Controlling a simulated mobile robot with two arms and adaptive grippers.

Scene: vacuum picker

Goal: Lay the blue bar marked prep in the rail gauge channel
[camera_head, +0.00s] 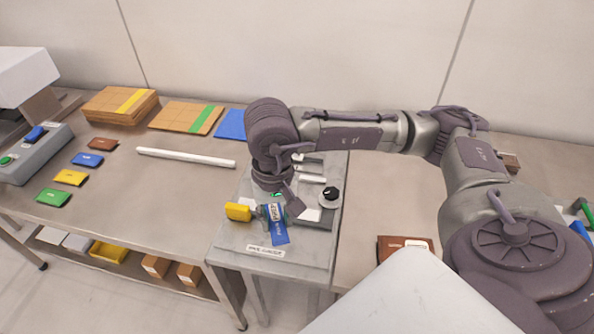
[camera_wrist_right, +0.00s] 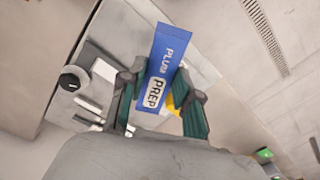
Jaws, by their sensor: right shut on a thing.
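The blue bar marked PREP (camera_wrist_right: 161,75) is between the green-padded fingers of my right gripper (camera_wrist_right: 157,100) in the right wrist view. In the head view the bar (camera_head: 279,236) hangs over the front of the grey gauge plate (camera_head: 232,248), tilted. My right gripper (camera_head: 274,211) is shut on it, pointing down. A label sits on the plate's front edge. The rail gauge channel is not clearly visible; my gripper and wrist cover much of the plate. I cannot tell whether the bar touches the plate. My left gripper is not in view.
A yellow block (camera_head: 237,211) sits just left of the gripper, and a black knob (camera_head: 330,193) to its right. A white rod (camera_head: 186,157) and several coloured pieces lie on the left bench. Cardboard stacks (camera_head: 120,104) stand behind. A brown box (camera_head: 404,248) is at right.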

